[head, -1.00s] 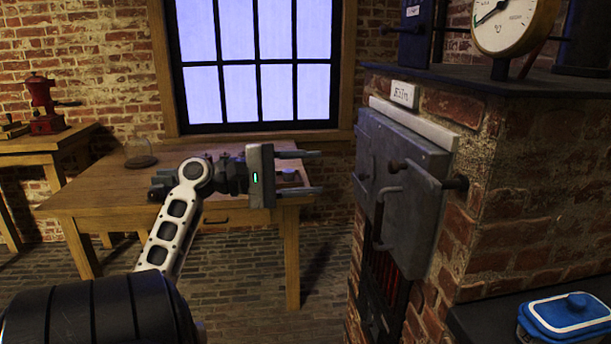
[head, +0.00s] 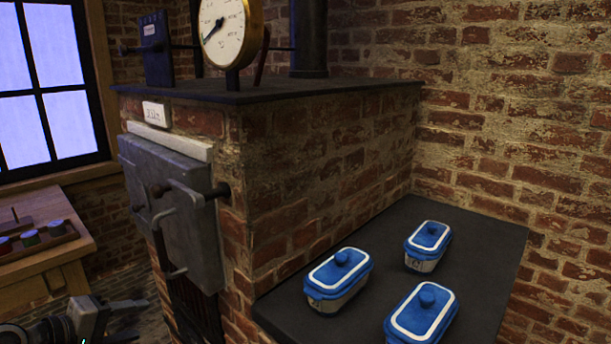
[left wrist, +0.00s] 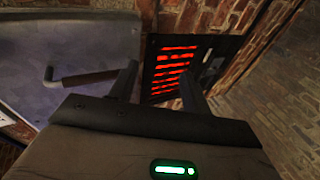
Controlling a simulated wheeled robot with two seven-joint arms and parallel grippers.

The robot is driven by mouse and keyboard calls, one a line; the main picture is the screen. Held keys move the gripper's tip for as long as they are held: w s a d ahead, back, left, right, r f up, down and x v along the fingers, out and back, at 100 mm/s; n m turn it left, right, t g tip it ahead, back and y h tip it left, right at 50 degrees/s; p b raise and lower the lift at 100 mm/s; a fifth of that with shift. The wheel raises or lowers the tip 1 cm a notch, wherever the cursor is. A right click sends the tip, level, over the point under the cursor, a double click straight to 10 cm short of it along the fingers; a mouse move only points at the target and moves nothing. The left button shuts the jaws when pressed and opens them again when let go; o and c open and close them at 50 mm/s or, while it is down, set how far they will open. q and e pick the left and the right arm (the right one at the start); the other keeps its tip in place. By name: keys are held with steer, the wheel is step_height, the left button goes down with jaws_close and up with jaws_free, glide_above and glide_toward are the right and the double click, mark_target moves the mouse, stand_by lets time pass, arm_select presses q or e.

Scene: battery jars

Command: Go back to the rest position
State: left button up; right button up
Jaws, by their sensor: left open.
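My left gripper (head: 130,318) is low at the left edge of the head view, partly cut off by the bottom of the picture. In the left wrist view its two fingers (left wrist: 157,82) are spread apart with nothing between them. They point toward the kiln's front, where a glowing red grate (left wrist: 175,70) shows behind the fingertips. The grey kiln door (head: 180,210) is shut, and its handle (left wrist: 85,78) shows left of the fingers. I cannot tell whether the fingers touch anything. My right gripper is in neither view.
The brick kiln (head: 310,170) has a round gauge (head: 222,30) on top. Several blue-lidded containers stand on a dark ledge (head: 410,228) to its right. A wooden table (head: 50,255) with small coloured jars in a rack (head: 35,240) stands at the left.

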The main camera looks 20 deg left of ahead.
arm_select(q)
steer(key=s+d+f+m+g+y, duration=0.1)
steer(key=s+d+f+m, duration=0.1)
steer(key=d+f+m, duration=0.4)
steer(key=s+d+f+m+g, duration=0.2)
steer(key=s+d+f, duration=0.1)
steer(key=d+f, duration=0.55)
steer(key=s+d+f+m, duration=0.1)
steer(key=s+d+m, duration=0.1)
steer(key=d+m, duration=0.2)
steer(key=s+d+f+m+t, duration=0.1)
steer(key=s+d+m, duration=0.2)
steer(key=d, duration=0.8)
steer(key=shift+s+m+h, duration=0.15)
steer(key=shift+m+h, duration=0.15)
steer(key=shift+m, duration=0.4)
steer(key=shift+f, duration=0.15)
